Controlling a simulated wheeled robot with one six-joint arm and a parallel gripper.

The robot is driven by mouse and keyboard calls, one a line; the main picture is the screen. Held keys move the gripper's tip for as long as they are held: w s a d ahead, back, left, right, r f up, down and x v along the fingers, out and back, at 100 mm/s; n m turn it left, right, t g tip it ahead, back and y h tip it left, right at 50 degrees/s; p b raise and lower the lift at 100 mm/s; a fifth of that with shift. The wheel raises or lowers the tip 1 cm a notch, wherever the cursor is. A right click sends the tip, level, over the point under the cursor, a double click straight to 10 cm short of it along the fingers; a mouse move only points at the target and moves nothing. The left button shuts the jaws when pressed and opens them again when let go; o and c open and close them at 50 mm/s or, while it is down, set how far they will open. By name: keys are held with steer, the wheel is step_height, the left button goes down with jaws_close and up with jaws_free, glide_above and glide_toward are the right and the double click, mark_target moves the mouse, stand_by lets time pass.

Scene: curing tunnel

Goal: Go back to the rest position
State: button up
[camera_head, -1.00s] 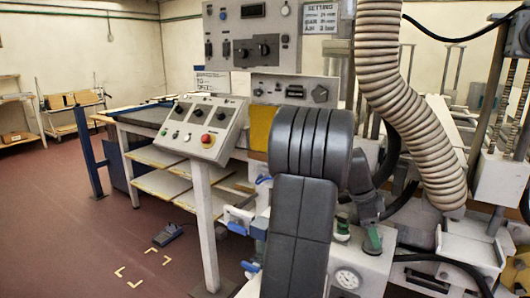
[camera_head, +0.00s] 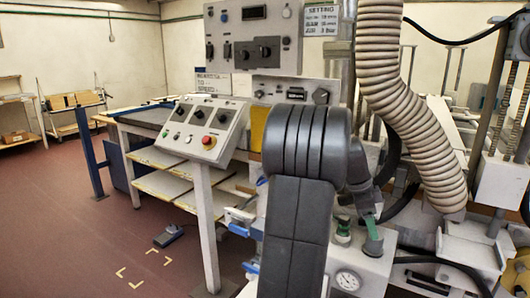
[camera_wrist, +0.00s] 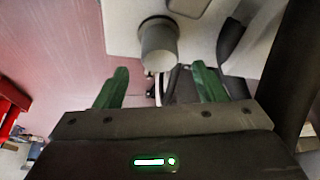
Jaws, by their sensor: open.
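My gripper (camera_wrist: 160,84) shows in the wrist view with its two green fingers spread apart and nothing held between them. A short grey cylinder on a pale surface (camera_wrist: 158,46) shows beyond and between the fingers; I cannot tell how far off it is. In the head view my dark grey arm fills the lower middle, and a green finger of my gripper (camera_head: 373,238) shows just right of it, above the white machine housing. Part of the gripper is hidden behind the arm.
A control panel with a red button (camera_head: 207,141) stands left of my arm. A ribbed hose (camera_head: 400,105) hangs close on the right. A pressure gauge (camera_head: 348,280) sits low beside the arm. A foot pedal (camera_head: 168,236) lies on the open red floor at left.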

steer(key=p+v, duration=0.1)
steer(key=v, duration=0.8)
steer(key=b+x, duration=0.2)
steer(key=x, duration=1.2)
steer(key=shift+f, duration=0.15)
steer(key=shift+d+n, duration=0.1)
steer(key=shift+n, duration=0.2)
steer(key=shift+n+t, duration=0.5)
steer(key=shift+n, duration=0.4)
steer(key=n+t+p, duration=0.1)
steer(key=n, duration=0.2)
steer(key=shift+p, duration=0.35)
steer(key=n+t+p, duration=0.1)
steer(key=n+p, duration=0.3)
steer(key=n, duration=0.1)
steer(key=shift+r+t+y, duration=0.2)
steer(key=shift+t+y, duration=0.2)
steer(key=shift+f+n+t+y+p, duration=0.1)
steer(key=shift+n+t+y+p, duration=0.25)
steer(key=shift+n+p, duration=0.65)
steer(key=shift+n+t+y+p, duration=0.3)
steer(key=shift+n+p, duration=0.45)
steer(key=shift+n, duration=0.45)
steer(key=shift+f+n+t+y, duration=0.15)
steer(key=shift+n+y, duration=0.3)
steer(key=shift+n, duration=0.7)
steer(key=shift+r+n+t+y, duration=0.15)
steer(key=shift+n+y, duration=0.25)
steer(key=shift+n, duration=0.75)
